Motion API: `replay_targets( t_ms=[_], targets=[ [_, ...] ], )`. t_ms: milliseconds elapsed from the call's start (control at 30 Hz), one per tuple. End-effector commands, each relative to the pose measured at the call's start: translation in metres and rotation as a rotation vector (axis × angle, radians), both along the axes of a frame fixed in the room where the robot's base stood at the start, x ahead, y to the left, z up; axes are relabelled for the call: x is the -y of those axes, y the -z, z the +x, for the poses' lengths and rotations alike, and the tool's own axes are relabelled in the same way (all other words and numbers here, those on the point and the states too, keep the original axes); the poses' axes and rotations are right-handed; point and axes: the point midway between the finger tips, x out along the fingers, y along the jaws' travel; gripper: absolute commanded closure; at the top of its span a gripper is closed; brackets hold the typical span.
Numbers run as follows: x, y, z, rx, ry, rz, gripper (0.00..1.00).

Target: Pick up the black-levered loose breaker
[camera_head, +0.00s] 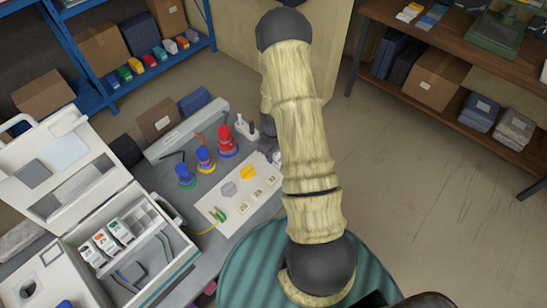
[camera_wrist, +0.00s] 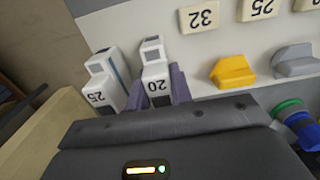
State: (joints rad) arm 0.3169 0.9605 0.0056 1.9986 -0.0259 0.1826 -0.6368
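A white breaker marked 20 (camera_wrist: 156,84) with a dark lever area on top stands near the pale panel's edge in the wrist view. A second white breaker, marked 25 (camera_wrist: 103,82), with a blue-grey stripe on its side, stands just left of it. The purple-grey fingers of my gripper (camera_wrist: 158,92) lie on both sides of the breaker marked 20. Whether they press on it is not clear, and its lower part is hidden by my gripper's body. In the head view my arm hides most of this spot; a small white piece (camera_head: 276,158) shows beside it.
The panel (camera_head: 215,209) carries number plates and yellow (camera_wrist: 232,70) and grey (camera_wrist: 296,62) pieces. An open white case (camera_head: 75,160) holds several breakers at left. Shelves stand behind; right floor is clear.

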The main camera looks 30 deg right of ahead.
Motion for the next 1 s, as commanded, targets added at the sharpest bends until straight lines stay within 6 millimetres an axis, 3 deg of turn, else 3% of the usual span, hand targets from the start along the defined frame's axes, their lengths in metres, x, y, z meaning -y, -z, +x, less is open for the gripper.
replay_targets(
  t_ms=[467,1000],
  targets=[
    [0.000,-0.009,0.001,0.001,0.000,-0.001,1.00],
    [0.000,-0.089,0.001,0.004,0.000,-0.001,1.00]
  ],
)
